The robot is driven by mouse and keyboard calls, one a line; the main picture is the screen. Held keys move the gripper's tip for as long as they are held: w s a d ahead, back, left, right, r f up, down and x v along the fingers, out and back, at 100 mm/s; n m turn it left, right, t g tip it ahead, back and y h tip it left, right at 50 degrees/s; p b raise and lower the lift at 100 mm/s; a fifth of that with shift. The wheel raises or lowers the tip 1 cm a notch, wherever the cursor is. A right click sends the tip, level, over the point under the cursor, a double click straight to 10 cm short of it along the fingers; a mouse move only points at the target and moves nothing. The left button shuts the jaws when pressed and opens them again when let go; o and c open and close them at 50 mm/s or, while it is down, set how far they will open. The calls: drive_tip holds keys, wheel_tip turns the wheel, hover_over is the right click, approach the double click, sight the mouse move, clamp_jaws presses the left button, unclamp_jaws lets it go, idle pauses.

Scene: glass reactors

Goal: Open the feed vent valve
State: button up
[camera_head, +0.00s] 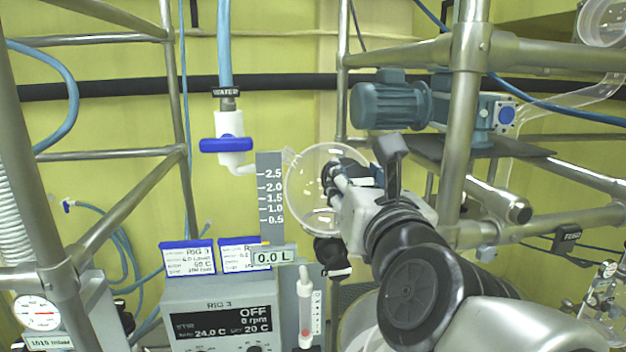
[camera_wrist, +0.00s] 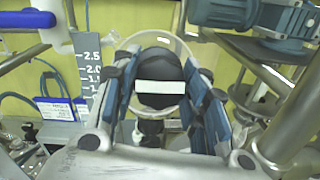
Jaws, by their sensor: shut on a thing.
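A black knob with a white band (camera_wrist: 160,72) sits between the fingers of my gripper (camera_head: 343,176) in the wrist view. It appears to be the vent valve's handle, but its label cannot be read. The blue-grey finger pads stand on its left and right sides, and my gripper is shut on it. The round clear glass feed vessel (camera_head: 303,205) is behind the gripper in the head view. In the head view my gripper hides most of the knob. How far the valve is turned cannot be told.
A white water valve with a blue handle (camera_head: 226,145) hangs at the upper left. A level scale (camera_head: 270,190) stands beside the vessel, with a 0.0 L display (camera_head: 273,257).

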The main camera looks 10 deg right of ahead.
drive_tip(key=shift+c, duration=0.7)
drive_tip(key=n+b, duration=0.1)
drive_tip(key=b, duration=0.1)
drive_tip(key=n+y+b, duration=0.1)
drive_tip(key=b, duration=0.2)
drive_tip(key=shift+f, duration=0.25)
drive_tip(key=b, duration=0.2)
drive_tip(key=shift+n+b, duration=0.35)
drive_tip(key=shift+n, duration=0.05)
